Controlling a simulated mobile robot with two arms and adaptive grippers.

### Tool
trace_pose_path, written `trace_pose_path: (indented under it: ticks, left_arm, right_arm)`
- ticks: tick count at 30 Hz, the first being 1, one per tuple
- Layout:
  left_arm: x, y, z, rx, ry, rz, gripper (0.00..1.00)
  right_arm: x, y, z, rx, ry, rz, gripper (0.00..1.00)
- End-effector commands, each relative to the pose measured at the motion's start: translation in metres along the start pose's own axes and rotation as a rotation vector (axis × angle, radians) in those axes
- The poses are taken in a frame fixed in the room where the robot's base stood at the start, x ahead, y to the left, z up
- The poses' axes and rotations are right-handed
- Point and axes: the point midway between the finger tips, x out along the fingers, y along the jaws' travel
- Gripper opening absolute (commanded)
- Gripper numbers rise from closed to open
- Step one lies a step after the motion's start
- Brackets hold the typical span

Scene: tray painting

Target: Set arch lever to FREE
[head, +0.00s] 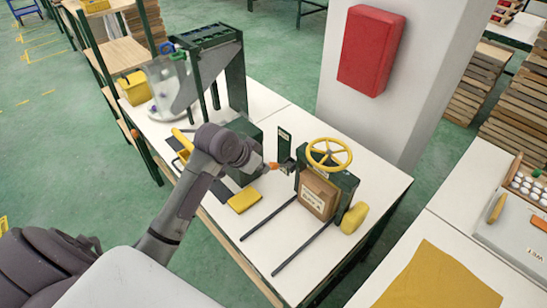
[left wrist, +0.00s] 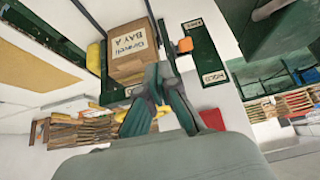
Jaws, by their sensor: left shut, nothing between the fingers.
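The arch lever's orange knob (head: 273,166) shows just past my left gripper (head: 262,166) in the head view. In the left wrist view the knob (left wrist: 185,45) lies at the edge of a dark green plate (left wrist: 206,55) with a label that seems to read FREE at one end and HOLD at the other. The knob appears between the two labels, nearer FREE; its exact setting I cannot tell. My left gripper (left wrist: 160,88) is shut and empty, its fingertips close to the knob. Contact is unclear. The plate also shows upright in the head view (head: 284,143). My right gripper is out of view.
A cardboard box (head: 317,195) stands in the dark green frame beneath a yellow handwheel (head: 329,153). A yellow roller (head: 354,217) is at its right. Two dark rails (head: 268,219) run toward the table's front. A yellow block (head: 244,200) lies below my left wrist.

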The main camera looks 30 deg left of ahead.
Motion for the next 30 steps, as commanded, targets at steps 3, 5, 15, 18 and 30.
trace_pose_path:
  ticks: [3,5,15,18,30]
  left_arm:
    - [-0.011,-0.027,-0.036,-0.004,0.058,0.007,0.00]
    - [-0.015,-0.035,-0.047,-0.005,0.078,0.012,0.00]
    - [-0.020,-0.044,-0.060,-0.007,0.104,0.018,0.00]
    - [-0.020,-0.044,-0.060,-0.007,0.104,0.018,0.00]
    - [0.027,-0.042,-0.066,-0.012,0.101,0.023,0.00]
  right_arm:
    - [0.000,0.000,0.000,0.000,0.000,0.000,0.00]
    - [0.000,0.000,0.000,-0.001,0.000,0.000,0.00]
    - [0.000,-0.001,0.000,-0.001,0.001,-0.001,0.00]
    - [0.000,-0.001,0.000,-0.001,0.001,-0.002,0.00]
    - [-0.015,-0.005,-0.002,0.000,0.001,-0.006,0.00]
